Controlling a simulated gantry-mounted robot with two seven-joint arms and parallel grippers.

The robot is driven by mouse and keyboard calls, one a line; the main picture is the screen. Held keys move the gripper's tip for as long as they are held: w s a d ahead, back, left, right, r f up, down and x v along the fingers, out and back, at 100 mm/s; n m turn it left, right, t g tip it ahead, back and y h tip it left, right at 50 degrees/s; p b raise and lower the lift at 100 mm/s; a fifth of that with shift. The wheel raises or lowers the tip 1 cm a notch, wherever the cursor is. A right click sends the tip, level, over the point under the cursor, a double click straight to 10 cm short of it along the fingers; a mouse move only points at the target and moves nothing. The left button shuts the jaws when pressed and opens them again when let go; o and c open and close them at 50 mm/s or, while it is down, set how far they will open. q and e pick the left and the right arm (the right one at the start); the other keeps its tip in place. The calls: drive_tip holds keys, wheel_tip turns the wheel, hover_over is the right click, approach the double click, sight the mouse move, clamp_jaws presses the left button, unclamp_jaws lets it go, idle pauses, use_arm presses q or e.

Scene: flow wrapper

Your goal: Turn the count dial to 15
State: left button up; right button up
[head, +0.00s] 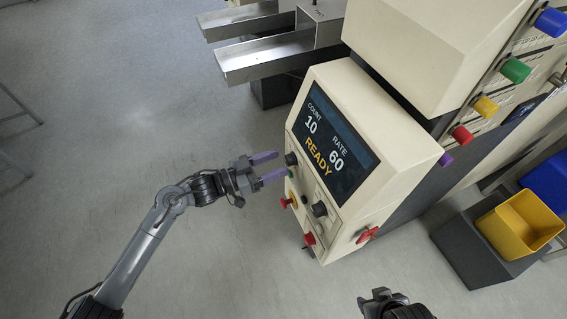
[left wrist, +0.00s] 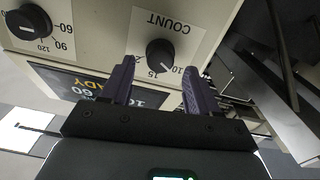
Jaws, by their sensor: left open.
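The count dial (head: 291,158) is a black knob on the cream panel, left of the screen (head: 333,140), which reads COUNT 10, RATE 60 and READY. In the left wrist view the dial (left wrist: 160,54) sits under an upside-down COUNT label, with 10 and 15 printed beside it. Its pointer seems to lie near 10. My left gripper (head: 282,163) is open, its purple fingers pointing at the dial. In the left wrist view the fingers (left wrist: 160,80) flank the dial on either side, apparently apart from it. My right gripper (head: 380,298) shows only partly at the bottom edge.
The rate dial (head: 319,209) is lower on the panel; it also shows in the left wrist view (left wrist: 28,22). Red knobs (head: 309,239) stick out nearby. Metal chutes (head: 262,55) are behind; a yellow bin (head: 520,225) is right.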

sight(290, 160)
use_arm(q)
drive_tip(key=shift+b+x, duration=0.4)
drive_tip(key=shift+x, duration=1.05)
drive_tip(key=shift+c, duration=0.2)
drive_tip(key=c, duration=1)
